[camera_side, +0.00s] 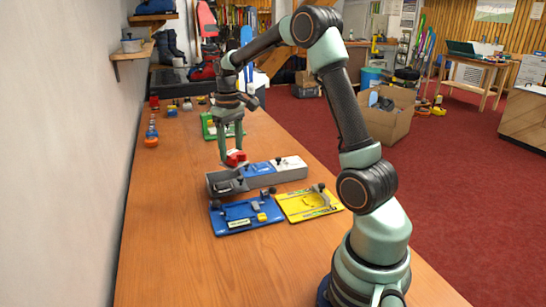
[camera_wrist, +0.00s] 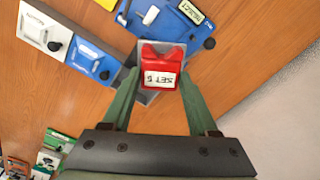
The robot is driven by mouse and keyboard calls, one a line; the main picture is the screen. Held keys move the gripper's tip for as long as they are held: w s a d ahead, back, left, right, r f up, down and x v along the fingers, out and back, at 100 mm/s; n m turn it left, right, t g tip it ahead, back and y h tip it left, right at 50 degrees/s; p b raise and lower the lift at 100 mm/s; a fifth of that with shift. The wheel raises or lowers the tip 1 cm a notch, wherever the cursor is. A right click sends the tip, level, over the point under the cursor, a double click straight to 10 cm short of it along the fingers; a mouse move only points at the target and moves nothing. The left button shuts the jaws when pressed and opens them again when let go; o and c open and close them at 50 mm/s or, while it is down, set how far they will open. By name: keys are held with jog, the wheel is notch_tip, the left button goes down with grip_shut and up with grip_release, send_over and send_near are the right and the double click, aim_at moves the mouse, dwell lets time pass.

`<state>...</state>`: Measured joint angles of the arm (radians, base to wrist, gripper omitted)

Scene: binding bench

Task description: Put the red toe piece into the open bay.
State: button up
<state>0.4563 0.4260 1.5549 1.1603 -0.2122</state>
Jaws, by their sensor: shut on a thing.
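My gripper (camera_side: 233,155) is shut on the red toe piece (camera_side: 236,158), which also shows between the fingers in the wrist view (camera_wrist: 158,66) with a white label. The grey open bay (camera_side: 214,189) is the left end of a long block in the side view, beside a blue section (camera_side: 259,169) and a white section (camera_side: 291,164). The red piece appears just above the bay. In the wrist view it hides most of the bay, with grey edges showing around it. I cannot tell whether it touches the bay.
A blue plate (camera_side: 232,213) and a yellow plate (camera_side: 300,208) lie in front of the block. Several small items stand along the wall at the far left. The near bench is bare.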

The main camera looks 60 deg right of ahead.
jog(key=w+d+n, duration=0.2)
jog(key=n, duration=2.8)
send_over(224, 173)
jog(key=s+a, duration=0.2)
jog(key=a, duration=0.1)
jog(key=shift+s+a+f, duration=0.1)
jog(key=shift+f, duration=3.1)
jog(key=shift+s+a+f, duration=0.1)
jog(key=shift+f, duration=3.05)
jog(key=shift+f, duration=0.75)
jog(key=o, duration=1.3)
jog(key=shift+o, duration=0.2)
notch_tip(224, 173, up, 12)
jog(key=shift+f, duration=0.25)
